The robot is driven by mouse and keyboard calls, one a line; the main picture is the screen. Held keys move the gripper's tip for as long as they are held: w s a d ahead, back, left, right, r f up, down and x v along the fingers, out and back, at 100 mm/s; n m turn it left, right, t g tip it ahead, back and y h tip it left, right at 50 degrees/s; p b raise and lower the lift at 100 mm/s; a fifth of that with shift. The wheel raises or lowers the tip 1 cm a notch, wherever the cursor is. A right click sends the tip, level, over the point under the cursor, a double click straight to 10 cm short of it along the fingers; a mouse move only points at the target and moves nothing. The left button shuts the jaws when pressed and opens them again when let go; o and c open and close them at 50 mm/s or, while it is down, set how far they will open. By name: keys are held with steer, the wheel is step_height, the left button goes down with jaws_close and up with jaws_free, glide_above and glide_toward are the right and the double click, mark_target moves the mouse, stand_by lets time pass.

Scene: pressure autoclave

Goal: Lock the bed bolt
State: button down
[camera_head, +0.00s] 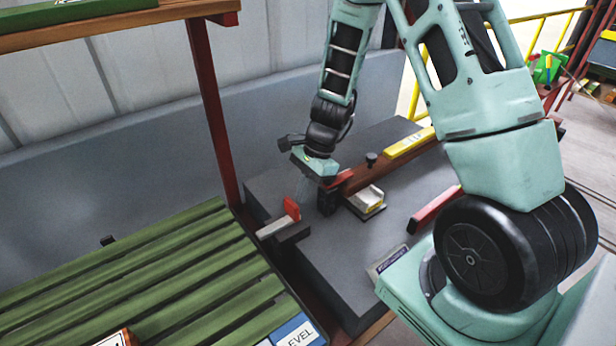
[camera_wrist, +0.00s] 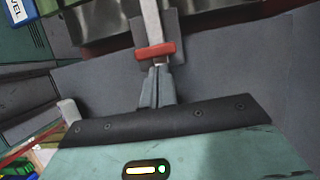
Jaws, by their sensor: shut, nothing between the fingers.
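The bed bolt is a grey bar (camera_head: 273,229) with an upright red handle (camera_head: 291,209). It sits in a dark block at the edge of the dark grey bed, beside the green slatted surface. In the wrist view the grey bar (camera_wrist: 151,18) runs away from me and the red handle (camera_wrist: 155,52) lies across it. My gripper (camera_wrist: 158,72) is shut and empty, its fingertips just short of or against the red handle; contact cannot be told. In the head view my gripper (camera_head: 302,194) points down beside the red handle, its fingers faint against the grey.
The dark grey bed (camera_head: 385,238) carries a yellow bar (camera_head: 410,142), a black knob (camera_head: 371,158) and a pale block (camera_head: 368,200). A red bar (camera_head: 435,208) lies near my arm. A red post (camera_head: 212,110) rises left of the bed. Green slats (camera_head: 165,275) fill the lower left.

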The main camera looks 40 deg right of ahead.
mark_target(287, 219)
steer(key=shift+a+f, duration=0.2)
steer(key=shift+f, duration=0.25)
steer(key=shift+a, duration=2.4)
steer(key=shift+r, duration=0.1)
steer(key=shift+r+p, duration=0.45)
steer(key=shift+p, duration=0.05)
steer(key=p+v, duration=0.8)
steer(key=v, duration=0.1)
steer(key=shift+d, duration=0.3)
